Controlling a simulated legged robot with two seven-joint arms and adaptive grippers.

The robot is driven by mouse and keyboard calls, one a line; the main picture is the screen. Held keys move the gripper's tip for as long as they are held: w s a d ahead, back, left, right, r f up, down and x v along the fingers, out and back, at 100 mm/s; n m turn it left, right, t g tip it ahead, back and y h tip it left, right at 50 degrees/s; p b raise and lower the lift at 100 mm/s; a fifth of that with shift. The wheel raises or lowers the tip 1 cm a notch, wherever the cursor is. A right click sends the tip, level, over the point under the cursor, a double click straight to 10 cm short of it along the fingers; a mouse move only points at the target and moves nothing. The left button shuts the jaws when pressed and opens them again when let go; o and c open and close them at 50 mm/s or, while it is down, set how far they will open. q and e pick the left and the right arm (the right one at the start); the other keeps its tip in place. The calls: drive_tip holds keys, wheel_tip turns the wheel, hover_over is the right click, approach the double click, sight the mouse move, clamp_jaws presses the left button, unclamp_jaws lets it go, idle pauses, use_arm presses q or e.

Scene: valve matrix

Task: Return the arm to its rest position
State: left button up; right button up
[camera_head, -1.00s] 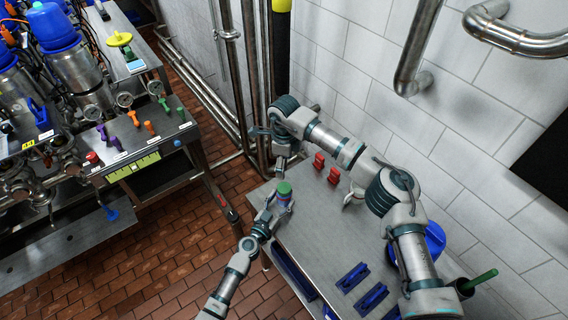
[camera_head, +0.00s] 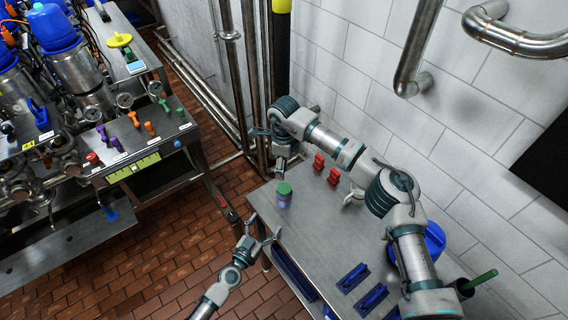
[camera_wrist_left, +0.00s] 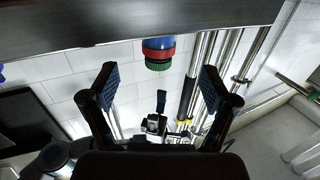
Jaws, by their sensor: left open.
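My left gripper (camera_head: 264,230) is open and empty, just off the left edge of the metal table. A small jar (camera_head: 284,197) with a green lid stands upright on the table near that edge, a short gap beyond my fingers. In the left wrist view the jar (camera_wrist_left: 158,51) appears upside down with its red band, beyond and between my two spread fingertips (camera_wrist_left: 159,85). My right arm reaches in from the right over the table. Its gripper (camera_head: 281,162) hangs near the table's far end, and its fingers are too small to read.
The metal table (camera_head: 325,232) holds two red items (camera_head: 326,169), blue-handled parts (camera_head: 353,277) and a green-handled tool (camera_head: 480,279). Pipes (camera_head: 255,80) and a tiled wall stand behind. A valve bench (camera_head: 150,150) is at left, with open brick floor between.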

use_arm(q)
drive_tip(key=shift+v, duration=0.8)
drive_tip(key=shift+r, duration=0.1)
